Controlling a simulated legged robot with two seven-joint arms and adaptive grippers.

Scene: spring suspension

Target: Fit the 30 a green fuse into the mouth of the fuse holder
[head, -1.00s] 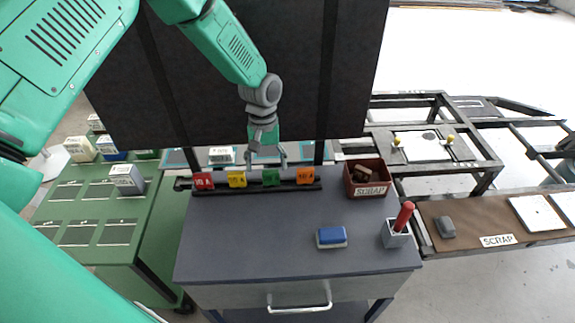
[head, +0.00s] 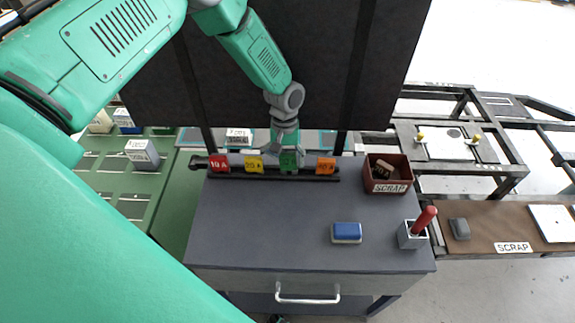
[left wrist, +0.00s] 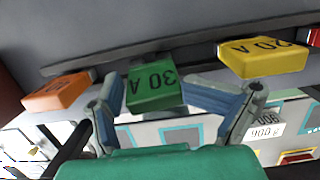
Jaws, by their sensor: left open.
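The green 30 A fuse (head: 288,160) sits in the rack (head: 262,174) at the back of the grey cart, between the yellow and orange fuses. My left gripper (head: 288,153) is above it, pointing down. In the left wrist view the green fuse (left wrist: 153,86) shows between the two fingers of my left gripper (left wrist: 157,95), which stand apart on either side of it. I cannot tell whether either finger touches it. I cannot make out the fuse holder's mouth in these frames. My right gripper is not in view.
Red (head: 219,163), yellow (head: 254,164) and orange (head: 326,166) fuses share the rack. A dark red scrap bin (head: 387,176) stands right of it. A blue block (head: 346,233) and a grey holder (head: 411,238) with a red handle stand on the cart. The left-centre top is clear.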

